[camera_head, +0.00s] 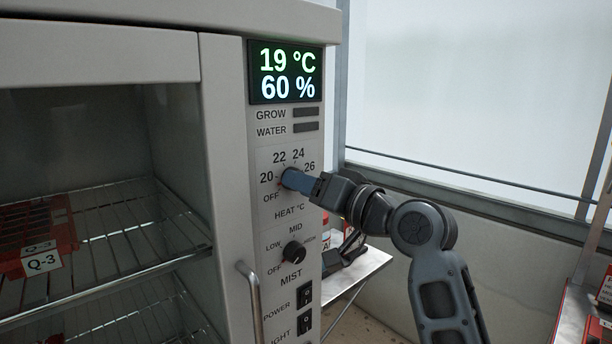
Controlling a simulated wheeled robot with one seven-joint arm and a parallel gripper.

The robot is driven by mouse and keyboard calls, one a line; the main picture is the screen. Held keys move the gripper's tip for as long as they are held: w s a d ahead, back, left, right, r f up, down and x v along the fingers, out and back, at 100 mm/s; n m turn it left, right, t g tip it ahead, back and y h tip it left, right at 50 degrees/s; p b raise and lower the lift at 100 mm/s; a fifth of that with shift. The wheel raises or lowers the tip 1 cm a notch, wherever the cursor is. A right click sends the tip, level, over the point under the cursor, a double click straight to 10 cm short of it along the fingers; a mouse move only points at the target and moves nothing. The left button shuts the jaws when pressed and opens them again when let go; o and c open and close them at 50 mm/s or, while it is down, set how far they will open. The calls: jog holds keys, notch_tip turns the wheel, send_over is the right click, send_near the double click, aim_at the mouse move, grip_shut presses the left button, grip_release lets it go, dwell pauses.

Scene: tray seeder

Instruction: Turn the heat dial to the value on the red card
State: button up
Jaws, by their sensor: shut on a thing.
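The heat dial (283,185) is on the cabinet's front panel, with OFF, 20, 22, 24 and 26 marked around it. My gripper (289,179) is shut on the dial, reaching in from the right. The fingers hide most of the dial, so I cannot read its pointer surely. The display (286,72) above reads 19 °C in green and 60 % in white. I cannot make out a red card with a heat value. A red tray with a white Q-3 label (42,262) sits on the cabinet's wire shelf at the left.
The mist dial (293,252) is below the heat dial, with the power switch (304,293) and light switch (304,322) under it. A vertical door handle (250,300) sticks out left of these. A small metal table (372,262) stands behind my arm; red items stand at the right edge.

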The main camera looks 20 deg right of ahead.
jog(key=m+p, duration=0.3)
jog(key=m, duration=0.2)
jog(key=shift+a+t, duration=0.1)
jog(key=shift+t, duration=0.2)
jog(key=shift+m+p, duration=0.3)
jog(key=shift+p, duration=0.05)
jog(key=o, duration=1.1)
jog(key=shift+c, duration=0.2)
jog(key=b+v, duration=0.2)
jog(key=v, duration=0.5)
jog(key=shift+s, duration=0.4)
